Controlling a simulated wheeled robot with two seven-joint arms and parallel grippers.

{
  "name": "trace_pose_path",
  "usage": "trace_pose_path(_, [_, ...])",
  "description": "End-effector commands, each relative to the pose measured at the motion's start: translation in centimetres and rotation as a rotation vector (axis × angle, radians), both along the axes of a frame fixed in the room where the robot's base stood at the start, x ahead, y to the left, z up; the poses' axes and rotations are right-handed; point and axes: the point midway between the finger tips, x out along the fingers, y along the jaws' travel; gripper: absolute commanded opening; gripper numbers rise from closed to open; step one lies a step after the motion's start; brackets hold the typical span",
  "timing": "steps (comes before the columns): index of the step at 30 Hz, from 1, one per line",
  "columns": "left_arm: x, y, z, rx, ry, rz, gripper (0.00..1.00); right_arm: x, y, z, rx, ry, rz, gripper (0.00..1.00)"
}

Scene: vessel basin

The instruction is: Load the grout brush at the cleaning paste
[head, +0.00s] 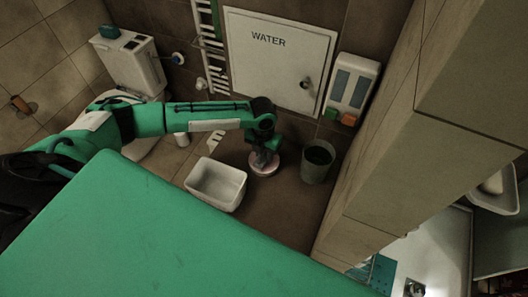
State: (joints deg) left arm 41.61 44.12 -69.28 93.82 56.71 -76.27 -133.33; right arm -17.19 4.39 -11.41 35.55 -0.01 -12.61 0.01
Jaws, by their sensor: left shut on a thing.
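My left gripper (264,154) points down at the floor near the wall. It is shut on a small dark thing, which I take to be the grout brush; the jaws and the poor light hide most of it. Directly under the gripper is a low round dish with a pale pinkish rim (263,171), which looks like the cleaning paste. I cannot tell whether the held brush touches the paste. My right gripper is not in view.
A white rectangular basin (228,201) stands left of the dish, and a grey bucket (311,176) stands to its right. A pale toothed piece (216,138) is behind the basin. A white WATER hatch (275,62) and a dispenser (350,88) are on the wall. A tiled partition (400,130) rises at right.

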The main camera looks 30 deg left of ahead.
Motion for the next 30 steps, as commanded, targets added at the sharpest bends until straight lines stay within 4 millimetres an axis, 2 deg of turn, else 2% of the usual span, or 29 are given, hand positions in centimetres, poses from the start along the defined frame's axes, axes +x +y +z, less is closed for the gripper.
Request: trace_pose_path(30, [-0.07,-0.02,-0.22,0.000,0.001,0.000,0.09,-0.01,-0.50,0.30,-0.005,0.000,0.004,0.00])
